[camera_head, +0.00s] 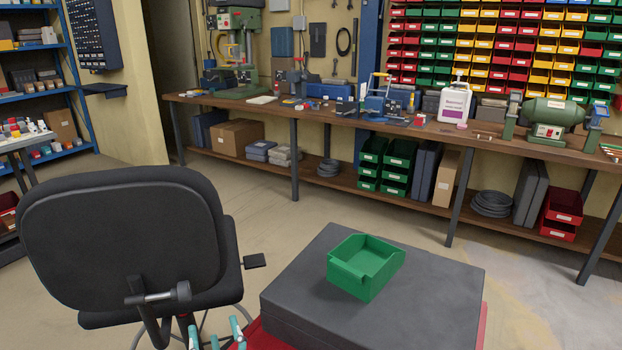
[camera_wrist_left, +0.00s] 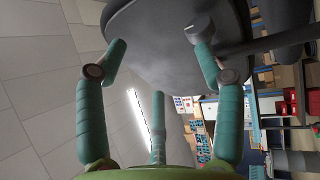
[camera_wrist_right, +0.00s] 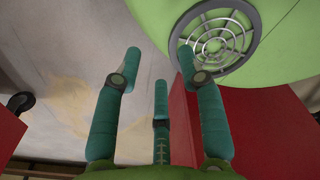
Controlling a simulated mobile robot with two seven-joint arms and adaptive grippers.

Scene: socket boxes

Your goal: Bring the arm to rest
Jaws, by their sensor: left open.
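My left gripper (camera_head: 215,336) shows at the bottom edge of the head view, just right of the chair's post. In the left wrist view its teal fingers (camera_wrist_left: 159,60) are spread apart with nothing between them. The dark chair back (camera_wrist_left: 165,40) fills the area beyond those fingers. My right gripper is outside the head view. In the right wrist view its fingers (camera_wrist_right: 160,62) stand apart and empty, with pale floor and a red surface behind them.
A black office chair (camera_head: 120,240) stands close on the left. A green bin (camera_head: 364,268) sits on a dark grey box (camera_head: 440,295) over something red. A long workbench (camera_head: 400,128) with tools runs along the back. Open floor (camera_head: 310,205) lies between.

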